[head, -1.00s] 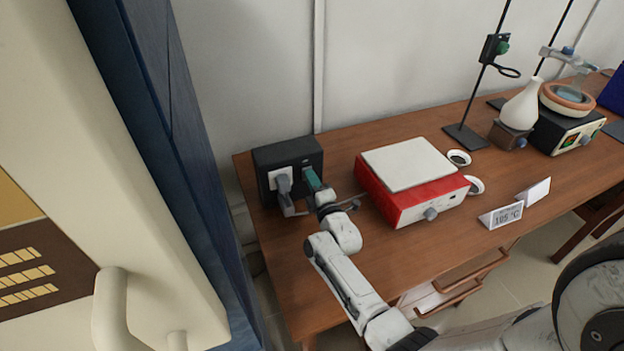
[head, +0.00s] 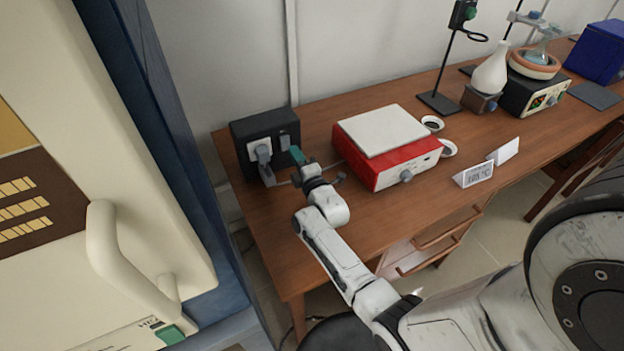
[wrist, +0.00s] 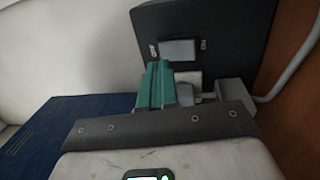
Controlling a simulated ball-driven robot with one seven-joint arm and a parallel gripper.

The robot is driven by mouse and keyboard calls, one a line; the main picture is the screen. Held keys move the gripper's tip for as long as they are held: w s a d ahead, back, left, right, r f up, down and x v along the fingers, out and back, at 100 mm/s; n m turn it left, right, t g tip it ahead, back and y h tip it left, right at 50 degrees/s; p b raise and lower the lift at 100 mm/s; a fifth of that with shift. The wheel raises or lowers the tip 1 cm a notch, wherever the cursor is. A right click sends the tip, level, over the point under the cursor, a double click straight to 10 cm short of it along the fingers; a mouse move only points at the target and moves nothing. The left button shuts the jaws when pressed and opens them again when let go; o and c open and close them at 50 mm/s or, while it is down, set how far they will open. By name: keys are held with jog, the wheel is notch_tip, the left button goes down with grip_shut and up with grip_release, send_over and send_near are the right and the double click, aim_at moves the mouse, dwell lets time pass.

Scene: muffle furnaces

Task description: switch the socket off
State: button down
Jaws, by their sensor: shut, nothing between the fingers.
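The socket is a black box (head: 243,131) at the left end of the wooden desk, against the wall. Its front has a white outlet with a grey plug (head: 263,154) in it and a grey switch (head: 284,142) to the right. My gripper (head: 297,154), with teal fingers, is shut and empty just in front of the switch, slightly to its right; a small gap seems to separate them. In the wrist view the shut fingers (wrist: 158,80) point at the box (wrist: 222,35), below the grey switch plate (wrist: 178,49). The switch's position cannot be told.
A red hotplate (head: 400,165) with a white top stands right of my gripper. A cable runs between it and the socket. Sign cards (head: 475,174), a stand and glassware are farther right. A large cream cabinet (head: 110,120) with a blue side fills the left.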

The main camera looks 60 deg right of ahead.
jog(key=s+a+r, duration=0.1)
jog(key=s+a, duration=0.5)
jog(key=s, duration=0.1)
jog(key=shift+s+r, duration=0.25)
jog(key=shift+s, duration=0.15)
jog(key=shift+w, duration=0.1)
dwell(0.3)
